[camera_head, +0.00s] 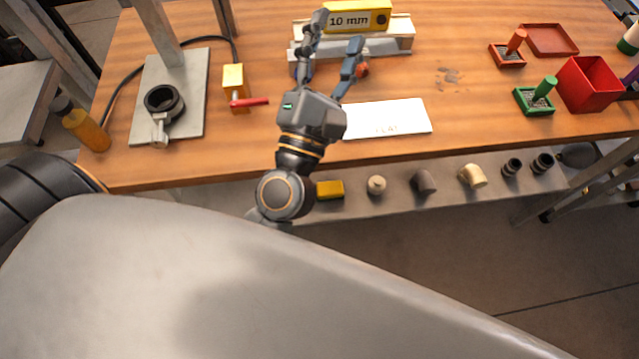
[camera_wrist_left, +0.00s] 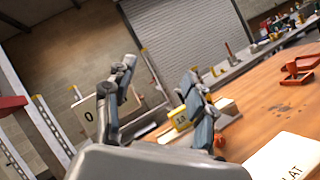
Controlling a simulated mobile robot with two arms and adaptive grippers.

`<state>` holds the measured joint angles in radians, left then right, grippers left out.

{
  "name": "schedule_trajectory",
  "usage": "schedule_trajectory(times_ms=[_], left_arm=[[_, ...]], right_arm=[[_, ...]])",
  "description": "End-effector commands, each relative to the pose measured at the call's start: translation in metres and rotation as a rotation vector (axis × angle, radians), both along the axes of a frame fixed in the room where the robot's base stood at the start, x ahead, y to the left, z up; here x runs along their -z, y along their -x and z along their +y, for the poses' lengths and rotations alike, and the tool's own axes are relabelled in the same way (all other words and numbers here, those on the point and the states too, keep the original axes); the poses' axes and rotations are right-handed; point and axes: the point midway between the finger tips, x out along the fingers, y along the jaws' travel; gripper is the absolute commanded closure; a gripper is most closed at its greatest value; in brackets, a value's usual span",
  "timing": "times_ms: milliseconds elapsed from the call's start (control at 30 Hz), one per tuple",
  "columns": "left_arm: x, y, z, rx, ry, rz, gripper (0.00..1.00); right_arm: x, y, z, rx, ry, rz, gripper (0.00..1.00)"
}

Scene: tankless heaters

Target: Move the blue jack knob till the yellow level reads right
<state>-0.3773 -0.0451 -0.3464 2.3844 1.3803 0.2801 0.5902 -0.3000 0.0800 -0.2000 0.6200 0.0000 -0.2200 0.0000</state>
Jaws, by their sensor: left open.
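The yellow level (camera_head: 357,17), a block marked "10 mm", rests on a pale metal beam (camera_head: 398,35) at the back of the bench. It also shows in the left wrist view (camera_wrist_left: 178,118). My left gripper (camera_head: 335,34) is open, with its fingers spread in front of the beam and level. Its fingers also show in the left wrist view (camera_wrist_left: 158,76), with nothing between them. A small dark blue part, maybe the blue knob (camera_head: 298,73), shows beside the left finger, mostly hidden. A red knob (camera_head: 363,70) sits right of the right finger. The level's reading is not legible.
A white card (camera_head: 388,118) lies right of my gripper. A yellow block with red handle (camera_head: 234,88) and a clamp ring on a plate (camera_head: 164,100) stand left. Green (camera_head: 535,100) and red (camera_head: 508,54) trays and a red bin (camera_head: 588,84) stand right.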

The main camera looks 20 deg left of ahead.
Motion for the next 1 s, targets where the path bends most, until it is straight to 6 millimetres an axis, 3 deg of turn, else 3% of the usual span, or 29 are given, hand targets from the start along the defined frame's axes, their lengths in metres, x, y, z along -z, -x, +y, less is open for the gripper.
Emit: schedule_trajectory(times_ms=[267,500,700,1000], left_arm=[[0.008,0.010,-0.050,0.106,-0.455,-0.018,0.45],[0.040,0.019,-0.084,0.199,-0.816,0.001,0.45],[0.077,0.028,-0.100,0.276,-1.079,0.041,0.45],[0.136,0.042,-0.105,0.392,-1.401,0.120,0.45]], right_arm=[[0.000,0.000,0.000,0.000,0.000,0.000,0.46],[0.000,0.000,0.000,0.000,0.000,0.000,0.46],[0.000,0.000,0.000,0.000,0.000,0.000,0.46],[-0.001,0.000,0.000,0.000,0.000,0.000,0.46]])
